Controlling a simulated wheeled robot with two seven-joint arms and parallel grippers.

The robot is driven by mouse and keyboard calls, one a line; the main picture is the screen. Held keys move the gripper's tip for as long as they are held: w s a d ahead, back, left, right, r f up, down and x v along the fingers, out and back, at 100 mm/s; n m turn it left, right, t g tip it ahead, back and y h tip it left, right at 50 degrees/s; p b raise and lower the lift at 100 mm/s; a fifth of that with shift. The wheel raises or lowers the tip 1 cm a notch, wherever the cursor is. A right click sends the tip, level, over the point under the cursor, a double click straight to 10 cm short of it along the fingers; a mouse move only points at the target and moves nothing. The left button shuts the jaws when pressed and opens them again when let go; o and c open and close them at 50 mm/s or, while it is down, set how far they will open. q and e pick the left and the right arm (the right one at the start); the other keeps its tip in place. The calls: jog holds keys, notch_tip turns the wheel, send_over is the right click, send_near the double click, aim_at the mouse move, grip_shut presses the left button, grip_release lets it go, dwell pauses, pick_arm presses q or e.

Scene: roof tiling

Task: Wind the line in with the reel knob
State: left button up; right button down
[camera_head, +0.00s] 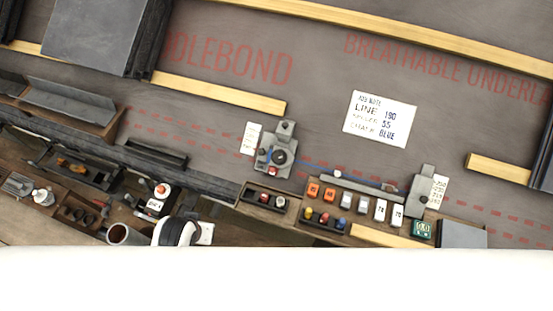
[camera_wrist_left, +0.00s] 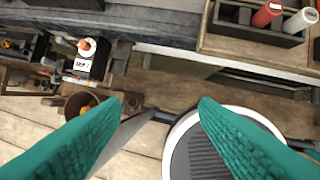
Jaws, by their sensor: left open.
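A grey unit with a dark round part, which looks like the line reel (camera_head: 279,157), stands on the dark underlay in the middle of the head view. Its knob is too small to make out for certain. A blue line (camera_head: 338,173) runs right from it towards a grey block (camera_head: 422,188). My left gripper (camera_wrist_left: 167,101) shows in the wrist view as two teal fingers, apart and with nothing between their tips. It is over the wooden bench near a brown cup (camera_wrist_left: 80,104), away from the reel. Its fingers do not show in the head view. My right gripper is in neither view.
Trays (camera_head: 264,197) of small parts line the bench below the reel. A box with a red-orange knob (camera_head: 160,189) stands left. A round white-rimmed part (camera_wrist_left: 178,150) lies below the fingers. A note (camera_head: 380,118) reads LINE 190, chalk blue. Battens (camera_head: 218,93) cross the underlay.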

aim_at(277, 159)
pick_arm(q)
jog(key=w+d+r+n+t+y, duration=0.2)
jog(key=w+r+n+t+y, duration=0.15)
jog(key=w+t, duration=0.6)
jog(key=w+d+f+m+h, duration=0.1)
jog(key=d+f+m+h, duration=0.1)
jog(key=d, duration=0.3)
jog(key=w+d+f+m+h, duration=0.1)
jog(key=w+d+m+h, duration=0.1)
jog(key=d, duration=0.3)
jog(key=w+d+f+m+h, duration=0.1)
jog(key=d+f+m+h, duration=0.1)
jog(key=d+h, duration=0.2)
jog(key=shift+w+d+f+g+h, duration=0.15)
jog(key=shift+d+f+g+h, duration=0.15)
jog(key=shift+d, duration=0.2)
jog(key=b+x, duration=0.3)
jog(key=x, duration=0.8)
jog(key=shift+w+f, duration=0.2)
jog(key=shift+w, duration=0.1)
jog(key=c, duration=1)
jog(key=shift+o, duration=0.2)
